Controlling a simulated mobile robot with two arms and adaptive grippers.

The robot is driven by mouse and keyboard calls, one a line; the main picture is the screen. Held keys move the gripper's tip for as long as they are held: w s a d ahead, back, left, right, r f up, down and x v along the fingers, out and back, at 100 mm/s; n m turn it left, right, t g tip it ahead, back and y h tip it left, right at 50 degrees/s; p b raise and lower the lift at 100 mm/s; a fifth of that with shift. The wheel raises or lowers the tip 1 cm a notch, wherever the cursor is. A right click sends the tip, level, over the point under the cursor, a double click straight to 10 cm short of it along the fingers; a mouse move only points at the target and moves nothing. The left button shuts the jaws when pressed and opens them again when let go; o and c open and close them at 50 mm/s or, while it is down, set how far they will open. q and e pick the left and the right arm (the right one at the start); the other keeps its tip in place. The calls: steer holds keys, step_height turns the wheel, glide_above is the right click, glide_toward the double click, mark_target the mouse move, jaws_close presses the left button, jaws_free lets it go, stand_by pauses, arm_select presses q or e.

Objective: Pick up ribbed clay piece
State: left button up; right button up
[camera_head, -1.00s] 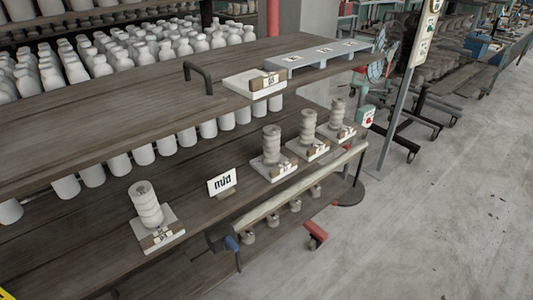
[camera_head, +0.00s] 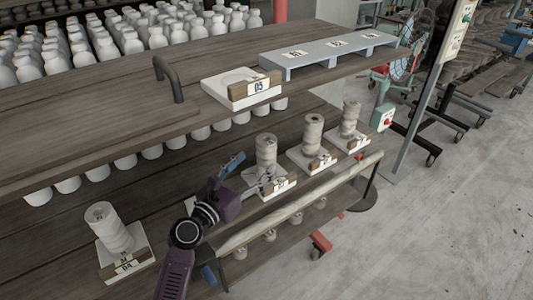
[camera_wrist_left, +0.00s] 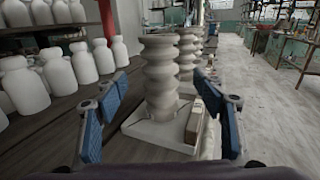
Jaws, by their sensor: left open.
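A ribbed clay piece (camera_head: 266,148), a pale grey stacked-ring column, stands upright on a white plate (camera_head: 248,178) with a brown tag block on the lower shelf. In the left wrist view the ribbed clay piece (camera_wrist_left: 160,75) stands ahead, between the blue-padded fingers. My left gripper (camera_head: 256,170) is open, with one finger to each side of the column's line. I see no contact, and the gap to the clay cannot be judged exactly. Similar ribbed pieces stand at the front left (camera_head: 107,228) and further right (camera_head: 313,132), (camera_head: 350,117). My right gripper is not in view.
The upper shelf board (camera_head: 90,140) overhangs behind the pieces and carries a black handle (camera_head: 170,78), a white block tagged 05 (camera_head: 228,88) and a grey rack (camera_head: 330,52). A pale rail (camera_head: 300,205) runs along the lower shelf's front. White bottles (camera_wrist_left: 75,62) stand left. Open floor lies right.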

mark_target(266, 153)
arm_select(q)
steer(key=x, duration=0.2)
steer(key=shift+w+d+f, duration=0.1)
steer(key=shift+w+d, duration=0.15)
steer(key=shift+w, duration=0.05)
steer(key=x, duration=0.4)
steer(key=shift+f, duration=0.2)
steer(key=shift+s, duration=0.1)
steer(key=shift+c, duration=0.8)
steer(key=c, duration=1.5)
steer(key=shift+r, duration=0.15)
jaws_close()
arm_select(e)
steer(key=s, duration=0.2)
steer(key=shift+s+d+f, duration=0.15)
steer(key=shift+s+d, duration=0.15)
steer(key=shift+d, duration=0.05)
